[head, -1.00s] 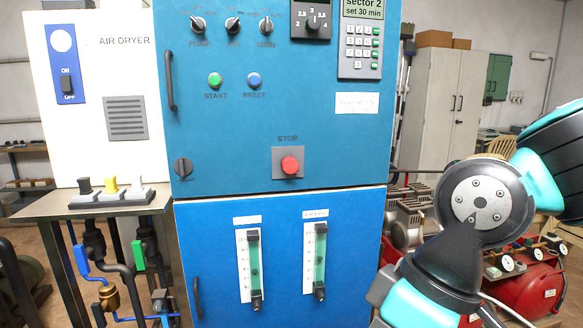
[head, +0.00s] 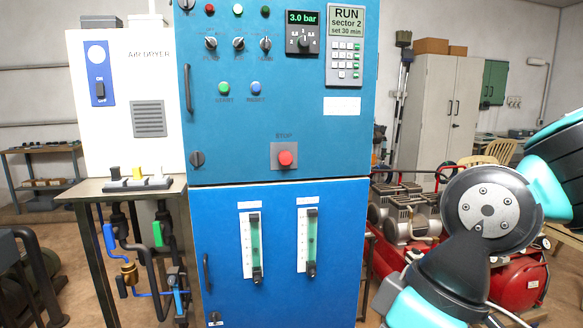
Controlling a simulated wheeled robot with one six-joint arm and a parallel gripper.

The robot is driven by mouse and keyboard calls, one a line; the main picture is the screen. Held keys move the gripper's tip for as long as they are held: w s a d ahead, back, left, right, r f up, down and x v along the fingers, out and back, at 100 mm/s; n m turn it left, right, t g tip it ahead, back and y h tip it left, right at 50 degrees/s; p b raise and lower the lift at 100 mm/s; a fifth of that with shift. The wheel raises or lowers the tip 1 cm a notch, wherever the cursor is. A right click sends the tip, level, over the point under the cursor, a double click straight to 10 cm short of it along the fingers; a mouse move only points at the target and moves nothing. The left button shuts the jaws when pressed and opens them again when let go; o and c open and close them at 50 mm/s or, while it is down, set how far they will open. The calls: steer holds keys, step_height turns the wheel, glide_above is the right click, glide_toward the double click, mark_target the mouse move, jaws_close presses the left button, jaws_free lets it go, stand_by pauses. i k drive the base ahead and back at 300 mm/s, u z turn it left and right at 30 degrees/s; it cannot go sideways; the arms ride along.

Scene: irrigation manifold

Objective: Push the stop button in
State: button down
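The red stop button (head: 285,159) sits on a grey square plate (head: 284,165) low on the upper blue cabinet door, under the word STOP. It stands out from its plate and nothing touches it. My arm shows at the right edge of the head view, apart from the cabinet. My gripper is outside the picture.
The blue cabinet (head: 225,135) also carries a green start button (head: 223,88), a blue reset button (head: 256,88), switches and a display reading RUN (head: 347,18). A side table (head: 90,188) and the white air dryer (head: 118,110) stand left. Red compressors (head: 520,285) stand right.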

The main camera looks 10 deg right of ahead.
mark_target(285, 158)
steer(key=u, duration=0.2)
steer(key=i, duration=0.4)
steer(key=u, duration=0.85)
